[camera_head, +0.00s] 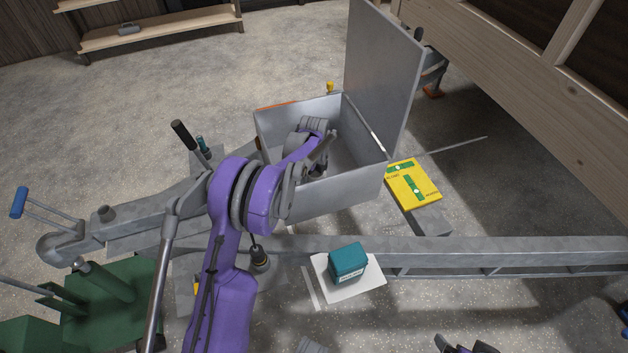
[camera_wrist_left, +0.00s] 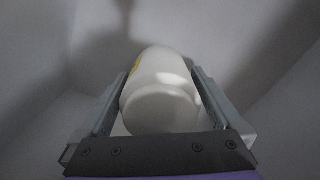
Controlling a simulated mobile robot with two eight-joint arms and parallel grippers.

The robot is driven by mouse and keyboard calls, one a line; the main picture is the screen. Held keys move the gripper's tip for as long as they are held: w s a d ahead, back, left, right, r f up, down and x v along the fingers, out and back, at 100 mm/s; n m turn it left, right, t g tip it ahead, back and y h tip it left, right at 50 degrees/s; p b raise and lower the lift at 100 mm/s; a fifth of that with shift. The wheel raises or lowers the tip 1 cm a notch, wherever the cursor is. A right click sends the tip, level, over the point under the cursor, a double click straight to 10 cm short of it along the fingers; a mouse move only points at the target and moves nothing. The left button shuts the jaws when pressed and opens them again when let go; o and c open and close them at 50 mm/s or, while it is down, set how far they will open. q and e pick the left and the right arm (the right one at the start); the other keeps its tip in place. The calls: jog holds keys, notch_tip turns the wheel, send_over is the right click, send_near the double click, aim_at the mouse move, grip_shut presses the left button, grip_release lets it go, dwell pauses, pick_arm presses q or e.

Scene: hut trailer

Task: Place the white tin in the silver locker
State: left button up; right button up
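The silver locker (camera_head: 318,200) is an open grey metal box with its lid (camera_head: 382,70) raised on the right. My left gripper (camera_head: 322,152) reaches down inside it; the arm hides part of the interior. In the left wrist view, the white tin (camera_wrist_left: 162,92) lies between the fingers of my left gripper (camera_wrist_left: 160,85), which close against its sides. A bit of yellow shows on the tin's left edge. Pale grey locker walls surround it; whether the tin touches the floor cannot be told. The tin is hidden in the head view. Only the tip of my right gripper (camera_head: 465,345) shows at the bottom edge; its opening is unclear.
A teal box (camera_head: 347,262) sits on a white sheet (camera_head: 365,282) in front of the locker. A yellow box (camera_head: 414,185) lies right of it. A long grey metal beam (camera_head: 500,250) crosses below. Green metal parts (camera_head: 110,285) stand at lower left. Open floor lies behind.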

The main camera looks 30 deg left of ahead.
pick_arm(q)
notch_tip(320, 180, up, 12)
jog(key=shift+r+p, duration=0.2)
jog(key=shift+p, duration=0.4)
